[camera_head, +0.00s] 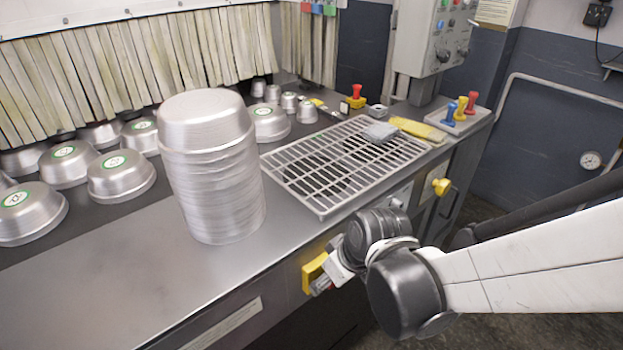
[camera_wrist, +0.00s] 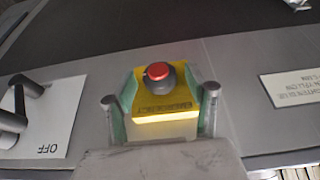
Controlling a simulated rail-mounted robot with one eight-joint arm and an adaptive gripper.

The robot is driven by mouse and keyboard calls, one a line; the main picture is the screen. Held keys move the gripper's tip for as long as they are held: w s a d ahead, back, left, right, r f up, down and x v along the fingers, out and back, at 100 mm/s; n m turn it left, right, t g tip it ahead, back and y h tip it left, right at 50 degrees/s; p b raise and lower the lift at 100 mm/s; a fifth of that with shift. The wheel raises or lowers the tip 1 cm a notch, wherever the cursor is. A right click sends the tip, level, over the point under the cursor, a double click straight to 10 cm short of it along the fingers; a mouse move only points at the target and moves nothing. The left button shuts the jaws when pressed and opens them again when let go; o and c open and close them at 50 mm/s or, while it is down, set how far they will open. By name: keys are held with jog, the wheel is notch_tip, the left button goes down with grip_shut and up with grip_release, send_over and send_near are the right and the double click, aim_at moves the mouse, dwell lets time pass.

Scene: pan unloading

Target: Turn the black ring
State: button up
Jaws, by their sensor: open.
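A dark grey-black ring (camera_wrist: 164,84) shows as the collar beneath a red button (camera_wrist: 158,71) on a yellow emergency box (camera_wrist: 185,97) in the wrist view. In the head view the yellow box (camera_head: 311,274) is on the machine's front panel, partly hidden by my gripper (camera_head: 328,277). In the wrist view my gripper (camera_wrist: 162,103) is open, with one finger on each side of the box. Whether the fingers touch the box cannot be told. The ring and button are hidden in the head view.
A tall pan stack (camera_head: 210,165) stands on the metal counter (camera_head: 150,255). A grate (camera_head: 322,180) lies right of it. Another yellow fitting (camera_head: 441,187) is farther along the front.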

jog(key=c, duration=1.2)
jog(key=shift+f, duration=0.1)
jog(key=y+b, duration=0.1)
jog(key=g+y+b, duration=0.2)
jog(key=shift+w+d+f+m+y, duration=0.2)
jog(key=shift+d+m+y, duration=0.1)
jog(key=shift+m, duration=0.1)
jog(key=g+y+b, duration=0.1)
jog(key=y+b, duration=0.1)
jog(key=b, duration=0.1)
jog(key=shift+m+g, duration=0.3)
jog(key=shift+g, duration=0.1)
jog(key=shift+y+b, duration=0.4)
jog(key=shift+y, duration=0.1)
jog(key=shift+r+g, duration=0.1)
jog(key=shift+g, duration=0.2)
